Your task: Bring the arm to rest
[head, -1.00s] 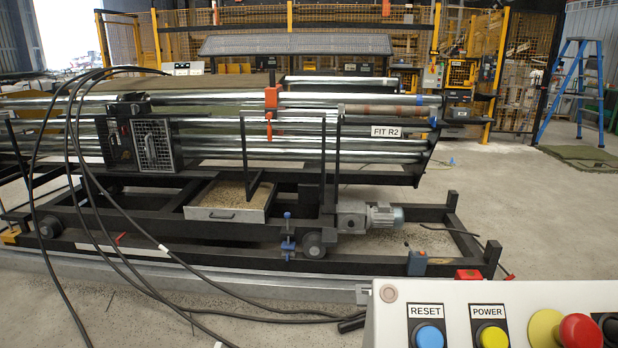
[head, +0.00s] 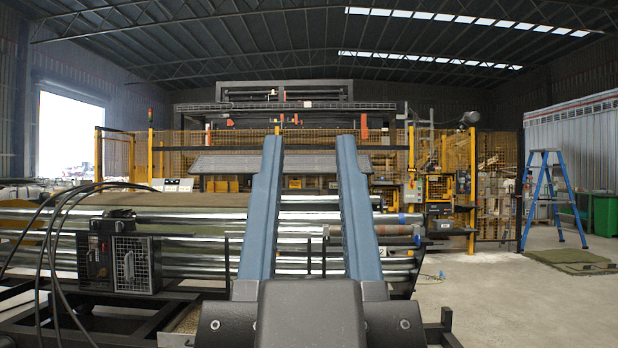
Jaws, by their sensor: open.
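My gripper (head: 302,140) rises from the bottom middle of the head view. Its two long blue-grey fingers stand upright and wide apart, with nothing between them. Its dark body fills the bottom centre. Behind it is the roller machine (head: 200,217) with shiny horizontal rollers; the gripper appears in front of it and covers part of its middle and its lower frame. I cannot tell how far the gripper is from the rollers.
A mesh-doored box (head: 133,265) and black cables (head: 45,250) are at the left of the machine. Yellow-framed mesh fencing (head: 455,180) stands behind. A blue stepladder (head: 552,200) stands at the right beside a green mat (head: 572,262). The floor (head: 490,300) at right is clear.

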